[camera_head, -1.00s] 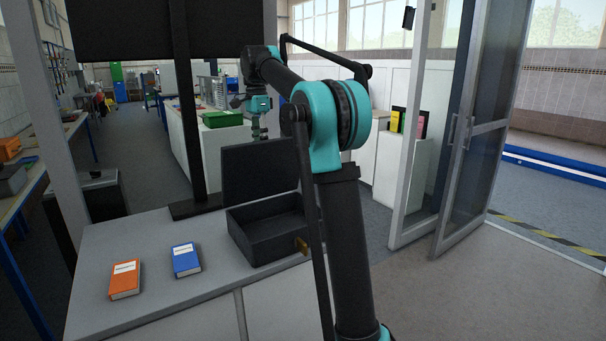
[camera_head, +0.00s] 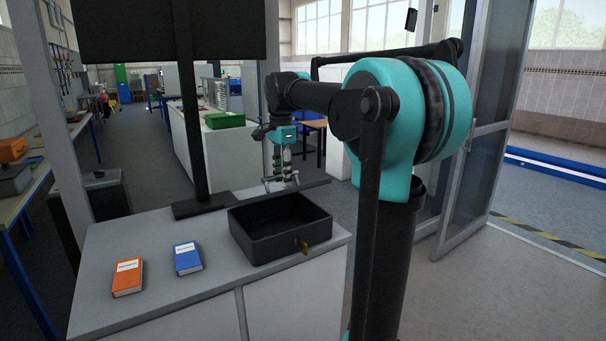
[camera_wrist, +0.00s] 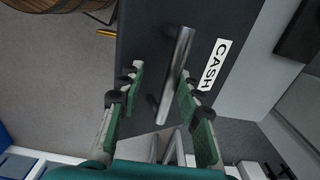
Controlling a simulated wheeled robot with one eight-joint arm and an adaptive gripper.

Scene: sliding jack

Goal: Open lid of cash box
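The black cash box (camera_head: 283,243) stands on the grey counter with its inside exposed. Its lid (camera_head: 310,187) is swung far back and shows as a thin, nearly flat dark strip behind the box. In the wrist view the dark lid (camera_wrist: 225,35) carries a white CASH label (camera_wrist: 215,64) and a metal bar handle (camera_wrist: 174,75). My gripper (camera_head: 282,182) is at the lid, above the back of the box. In the wrist view my gripper (camera_wrist: 160,72) is open, its green fingers apart on either side of the handle, closer on the right. Contact cannot be told.
An orange book (camera_head: 127,277) and a blue book (camera_head: 187,259) lie on the counter (camera_head: 215,290) left of the box. A dark screen on a post (camera_head: 187,110) stands behind. A glass door (camera_head: 480,150) is at right.

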